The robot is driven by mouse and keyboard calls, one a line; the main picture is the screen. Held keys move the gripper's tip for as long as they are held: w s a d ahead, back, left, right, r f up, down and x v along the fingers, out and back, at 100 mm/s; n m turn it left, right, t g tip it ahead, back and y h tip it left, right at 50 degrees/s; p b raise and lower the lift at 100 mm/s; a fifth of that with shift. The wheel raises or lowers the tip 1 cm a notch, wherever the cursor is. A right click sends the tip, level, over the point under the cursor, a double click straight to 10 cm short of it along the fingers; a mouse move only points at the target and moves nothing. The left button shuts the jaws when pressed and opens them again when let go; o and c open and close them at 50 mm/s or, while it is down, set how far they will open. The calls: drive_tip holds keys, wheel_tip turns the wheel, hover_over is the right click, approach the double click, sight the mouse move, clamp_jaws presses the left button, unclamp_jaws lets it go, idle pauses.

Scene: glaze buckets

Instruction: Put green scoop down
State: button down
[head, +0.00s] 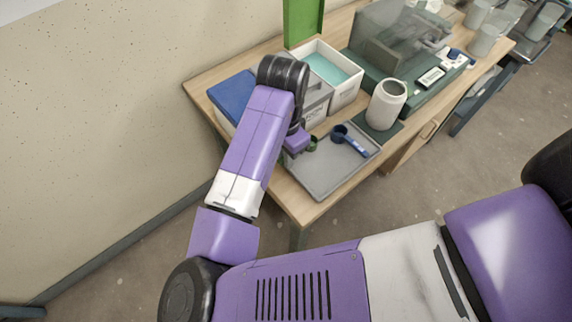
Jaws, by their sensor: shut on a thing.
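My gripper (306,146) hangs at the end of the purple arm, over the left part of the grey tray (325,184). It is shut on the green scoop (313,143). Only a small dark green part of the scoop shows beside the fingers; the rest is hidden by my gripper and arm. I cannot tell whether the scoop touches the tray. A blue scoop (350,141) lies on the tray to the right of my gripper.
Behind the tray stand a bin with turquoise contents (327,68), a grey-lidded bin (318,97) and a blue-lidded bin (232,95). A white jar (386,104) stands right of the tray, near a scale (431,77). The tray's front part is clear.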

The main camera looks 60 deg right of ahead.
drive_tip(key=shift+f, duration=2.65)
drive_tip(key=shift+f, duration=0.1)
drive_tip(key=c, duration=1.4)
unclamp_jaws()
